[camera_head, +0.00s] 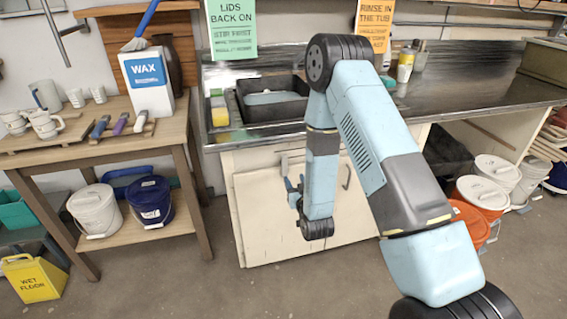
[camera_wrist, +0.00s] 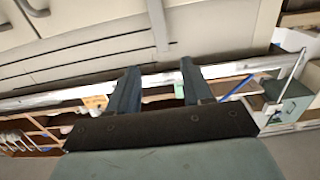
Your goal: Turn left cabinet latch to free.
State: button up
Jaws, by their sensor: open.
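The cream cabinet (camera_head: 262,215) stands under the metal sink counter. A small upright latch or handle (camera_head: 284,166) shows on the left part of its front, partly behind my gripper; its turn position is too small to tell. My gripper (camera_head: 291,190) is in front of the cabinet, close to that fitting and a little below it. In the wrist view, which looks upside down, my gripper (camera_wrist: 160,86) has its two dark blue fingers apart with nothing between them. A grey bar (camera_wrist: 157,25) crosses the cream surface beyond the fingers; I cannot tell whether it is the latch.
A curved handle (camera_head: 347,177) is on the cabinet's right side, beside my forearm. A wooden table (camera_head: 150,157) with mugs and a wax box (camera_head: 148,82) stands left. An orange bucket (camera_head: 470,220) stands right. The floor before the cabinet is clear.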

aim_at(285, 163)
jog(key=x, duration=1.3)
jog(key=shift+w+a+f, duration=0.15)
jog(key=shift+w+f, duration=0.05)
jog(key=shift+f, duration=0.05)
jog(key=shift+c, duration=0.3)
